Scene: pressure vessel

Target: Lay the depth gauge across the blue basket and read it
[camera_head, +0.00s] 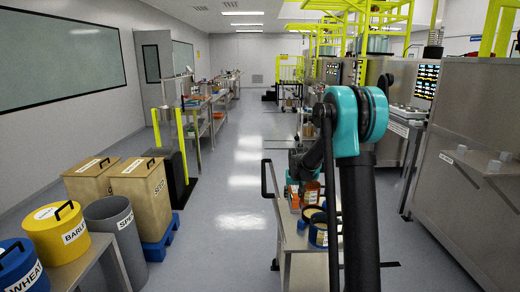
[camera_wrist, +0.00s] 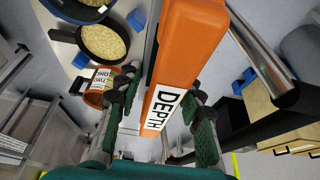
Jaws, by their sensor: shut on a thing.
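The depth gauge (camera_wrist: 182,62) is a long orange bar with a white label reading DEPTH. In the wrist view it lies between the green-padded fingers of my gripper (camera_wrist: 160,94), which is shut on it. The blue basket (camera_wrist: 68,12) is round, partly cut off at the upper left, and seems to hold grain. The gauge is to its right and apart from it in the picture. In the head view a blue round container (camera_head: 318,236) stands on the cart, partly hidden by my arm.
A black-handled pan of grain (camera_wrist: 104,42) and a labelled orange container (camera_wrist: 97,88) are left of the gauge. The metal cart (camera_head: 288,240) is ahead. Labelled bins, including a yellow one (camera_head: 52,238), stand left. Steel machines (camera_head: 465,160) line the right. The middle aisle is clear.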

